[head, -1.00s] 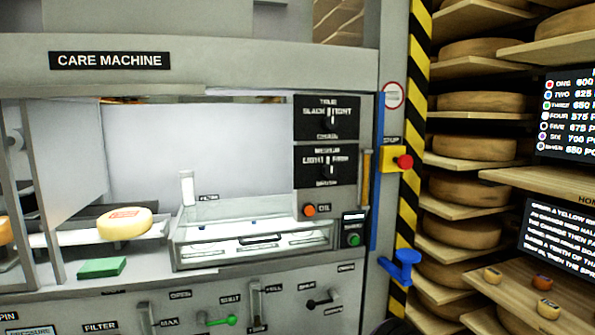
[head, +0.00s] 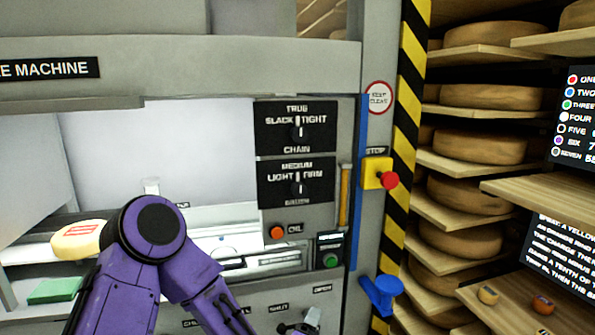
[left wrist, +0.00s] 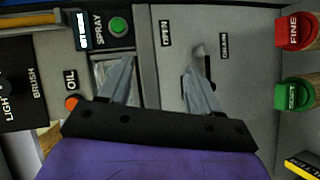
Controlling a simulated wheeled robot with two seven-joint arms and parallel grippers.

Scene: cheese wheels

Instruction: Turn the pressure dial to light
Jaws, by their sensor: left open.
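The brush pressure dial (head: 297,188) is on a black plate on the care machine, marked LIGHT, MEDIUM and FIRM. Its white pointer stands upright, towards MEDIUM. In the left wrist view only part of its black plate (left wrist: 15,62) shows at the left edge, turned sideways. My left arm comes in purple from the bottom left in the head view, with its forearm below the dial. Its fingers are not clear there. In the left wrist view my left gripper (left wrist: 157,68) is open and empty, in front of the lower panel near the spray button. My right gripper is not in view.
The similar chain dial (head: 297,132) sits just above. An orange oil button (head: 277,232) and green spray button (head: 330,260) lie below. A red stop button (head: 388,180) and blue handle (head: 380,293) are at the right. A cheese wheel (head: 78,240) sits left.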

